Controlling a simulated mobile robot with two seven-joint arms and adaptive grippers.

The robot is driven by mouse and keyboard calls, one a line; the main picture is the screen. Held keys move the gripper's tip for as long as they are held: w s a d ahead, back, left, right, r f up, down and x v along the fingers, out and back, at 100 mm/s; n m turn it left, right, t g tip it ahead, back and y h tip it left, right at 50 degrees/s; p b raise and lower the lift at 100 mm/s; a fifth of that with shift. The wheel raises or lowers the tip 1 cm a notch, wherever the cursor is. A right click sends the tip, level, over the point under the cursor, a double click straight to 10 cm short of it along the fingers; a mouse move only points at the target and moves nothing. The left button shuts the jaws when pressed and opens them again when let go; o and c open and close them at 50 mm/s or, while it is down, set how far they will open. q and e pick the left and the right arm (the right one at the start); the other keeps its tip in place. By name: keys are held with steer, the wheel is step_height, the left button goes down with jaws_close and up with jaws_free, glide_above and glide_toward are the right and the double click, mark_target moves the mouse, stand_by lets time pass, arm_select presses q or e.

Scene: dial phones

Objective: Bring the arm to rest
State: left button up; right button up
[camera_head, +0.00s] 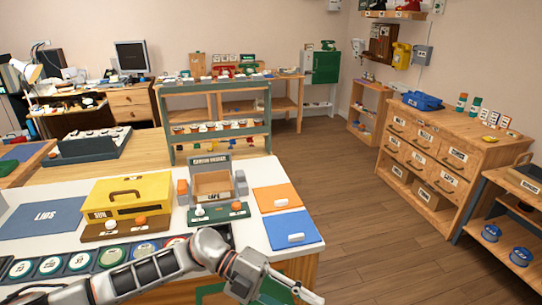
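My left arm comes in from the lower left, over the front edge of the white worktop (60,178). Its gripper (306,293) points to the lower right, beyond the worktop's front right corner. The fingers show edge-on as a thin light shape, so I cannot tell whether they are open or shut. No object shows in them. My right arm and gripper are not in view.
On the worktop are a yellow box (122,197), a blue mat (40,217), an orange mat (278,198), another blue mat (293,229) and a small wooden stand (212,185). Round labelled pads line the front edge. Open floor (365,215) lies right, before a drawer cabinet (432,150).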

arm_select(q)
steer(key=w+d+r+n+t+h, duration=0.1)
steer(key=w+r+n+t+h, duration=0.1)
steer(key=n+t+h, duration=0.3)
steer(key=w+d+r+n+t+h, duration=0.1)
steer(key=w+r+n+t+h, duration=0.15)
steer(key=n+t, duration=0.4)
steer(key=w+a+f+n+t+y, duration=0.3)
steer(key=a+f+n+t+y, duration=0.7)
steer(key=n, duration=0.3)
steer(key=s+a+f+n+g+y, duration=0.2)
steer(key=s+a+f+n+y, duration=0.2)
steer(key=s+a+f, duration=0.3)
steer(key=s+a+f+n+g+y, duration=0.2)
steer(key=s+a+f+n+y, duration=0.2)
steer(key=a+f, duration=0.8)
steer(key=s+y, duration=0.1)
steer(key=s, duration=0.1)
steer(key=shift+s+a, duration=0.25)
steer(key=shift+s, duration=0.15)
